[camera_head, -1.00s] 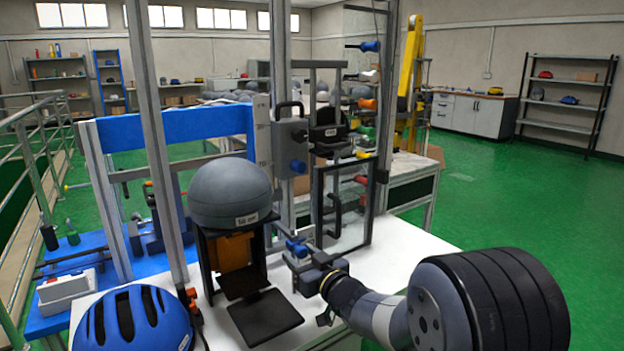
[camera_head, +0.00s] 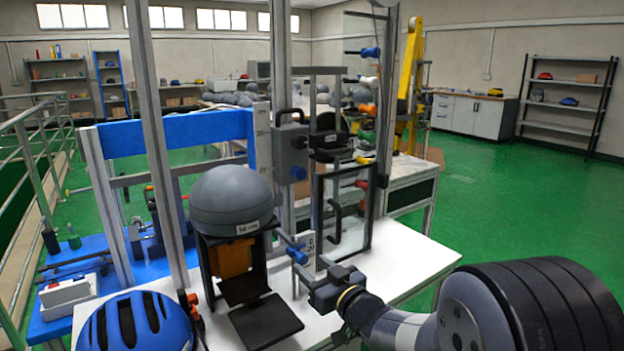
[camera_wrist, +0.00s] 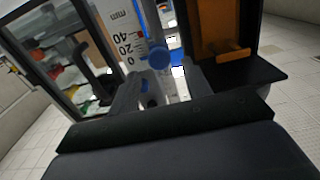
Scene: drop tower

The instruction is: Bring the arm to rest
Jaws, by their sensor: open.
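My arm (camera_head: 395,325) reaches in from the lower right. My gripper (camera_head: 316,281) is open over the white table, just right of and below a blue knob (camera_head: 297,254). In the wrist view the blue knob (camera_wrist: 159,57) shows ahead of the gripper, in front of a white millimetre scale (camera_wrist: 126,38). A gap shows between gripper and knob in the head view. I see nothing held, though the fingertips are small and partly unclear.
A grey dome (camera_head: 231,198) sits on a black stand left of the gripper. A blue helmet (camera_head: 136,325) lies front left. A framed clear guard (camera_head: 343,212) stands behind the gripper. Metal uprights (camera_head: 160,150) rise at left. Green floor (camera_head: 490,200) is open at right.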

